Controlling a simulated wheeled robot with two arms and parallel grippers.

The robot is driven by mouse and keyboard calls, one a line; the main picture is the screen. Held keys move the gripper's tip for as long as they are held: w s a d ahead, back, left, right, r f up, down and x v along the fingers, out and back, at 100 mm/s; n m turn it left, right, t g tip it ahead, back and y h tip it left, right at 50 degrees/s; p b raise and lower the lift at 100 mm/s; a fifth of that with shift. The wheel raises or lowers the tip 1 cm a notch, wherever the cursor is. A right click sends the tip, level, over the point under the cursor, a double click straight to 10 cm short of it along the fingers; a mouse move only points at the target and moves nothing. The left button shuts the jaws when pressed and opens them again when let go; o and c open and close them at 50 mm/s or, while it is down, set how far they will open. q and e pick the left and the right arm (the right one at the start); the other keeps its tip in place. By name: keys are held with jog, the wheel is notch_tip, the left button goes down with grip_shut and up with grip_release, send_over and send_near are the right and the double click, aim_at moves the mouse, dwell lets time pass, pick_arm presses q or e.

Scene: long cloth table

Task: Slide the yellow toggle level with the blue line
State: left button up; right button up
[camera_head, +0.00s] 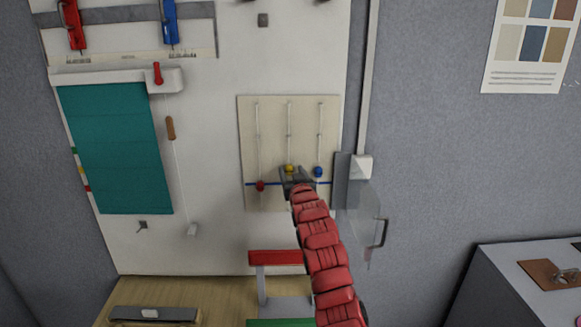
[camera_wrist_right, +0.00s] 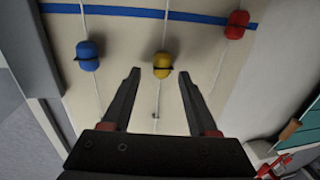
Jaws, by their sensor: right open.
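A yellow toggle (camera_head: 289,168) sits on the middle cord of a cream board (camera_head: 303,108), a little above the blue line (camera_head: 252,184). In the right wrist view the picture is turned over, and the yellow toggle (camera_wrist_right: 162,60) is apart from the blue line (camera_wrist_right: 130,11). My right gripper (camera_head: 296,177) is open at the board. Its two fingers (camera_wrist_right: 160,76) stand on either side of the yellow toggle, with a gap on each side. It hides part of the line in the head view. My left gripper is not in view.
A red toggle (camera_head: 260,186) sits on the line at the left cord, and a blue toggle (camera_head: 318,172) sits above the line at the right cord. A clear panel with a dark handle (camera_head: 380,233) stands right of the board. A teal blind (camera_head: 118,148) hangs at left.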

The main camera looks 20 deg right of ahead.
jog(key=shift+w, duration=0.65)
grip_shut()
dwell(1.1)
